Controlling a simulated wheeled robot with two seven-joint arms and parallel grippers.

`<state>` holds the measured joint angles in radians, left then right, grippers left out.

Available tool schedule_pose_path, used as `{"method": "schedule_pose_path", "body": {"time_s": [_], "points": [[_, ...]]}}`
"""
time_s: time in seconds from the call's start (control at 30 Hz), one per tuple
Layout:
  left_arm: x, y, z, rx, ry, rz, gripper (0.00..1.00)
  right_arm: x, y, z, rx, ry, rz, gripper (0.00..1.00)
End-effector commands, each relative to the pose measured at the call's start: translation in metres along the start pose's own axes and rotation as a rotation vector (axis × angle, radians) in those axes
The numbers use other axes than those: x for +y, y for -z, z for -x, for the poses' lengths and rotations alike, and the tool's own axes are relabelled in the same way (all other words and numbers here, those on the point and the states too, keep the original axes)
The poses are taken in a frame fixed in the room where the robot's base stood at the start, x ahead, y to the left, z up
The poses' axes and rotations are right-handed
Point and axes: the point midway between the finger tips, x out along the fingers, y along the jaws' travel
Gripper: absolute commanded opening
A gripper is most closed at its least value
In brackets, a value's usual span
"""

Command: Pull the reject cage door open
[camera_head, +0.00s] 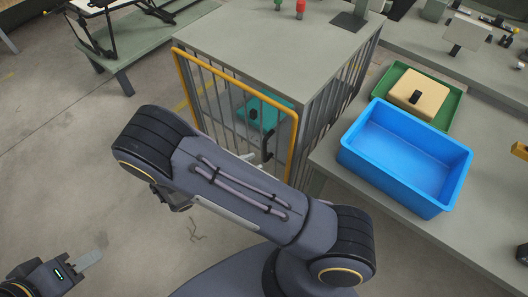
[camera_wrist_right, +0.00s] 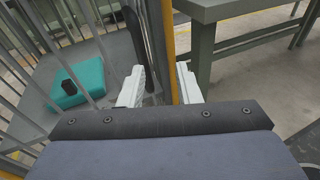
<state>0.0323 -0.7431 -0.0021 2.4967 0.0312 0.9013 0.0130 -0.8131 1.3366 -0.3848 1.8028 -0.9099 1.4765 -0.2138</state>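The reject cage (camera_head: 262,38) is a grey-topped box with barred sides. Its barred door has a yellow frame (camera_head: 236,80) and looks flush with the front. A black upright handle (camera_head: 268,146) sits near the door's right edge. It also shows in the right wrist view (camera_wrist_right: 141,40), beside the yellow edge. My right gripper (camera_wrist_right: 160,86) is open, with pale fingers apart at the handle and yellow edge. I cannot tell whether they touch.
A teal block (camera_wrist_right: 77,86) with a black knob lies inside the cage. A blue bin (camera_head: 402,150) and a green tray (camera_head: 451,118) stand on the table right of the cage. A green bench (camera_head: 150,45) is at the back left. Floor left of the cage is clear.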

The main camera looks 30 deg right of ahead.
Motion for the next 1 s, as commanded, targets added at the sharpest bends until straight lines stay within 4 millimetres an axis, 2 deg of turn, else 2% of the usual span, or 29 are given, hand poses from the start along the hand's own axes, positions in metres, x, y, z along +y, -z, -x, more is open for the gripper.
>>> {"method": "schedule_pose_path", "body": {"time_s": [0.1, 0.27, 0.7, 1.0], "points": [[-0.001, -0.001, -0.002, 0.000, 0.000, 0.000, 0.36, 0.008, 0.013, 0.007, -0.107, -0.102, 0.044, 0.30], [-0.001, -0.001, -0.002, 0.000, 0.000, 0.000, 0.36, 0.013, 0.017, 0.006, -0.160, -0.150, 0.063, 0.30], [0.004, 0.004, 0.008, 0.000, 0.000, 0.000, 0.36, 0.022, 0.007, -0.055, -0.159, -0.149, 0.064, 0.30], [0.004, 0.004, 0.008, 0.000, 0.000, 0.000, 0.36, 0.025, 0.007, -0.067, -0.157, -0.151, 0.061, 0.30]]}}
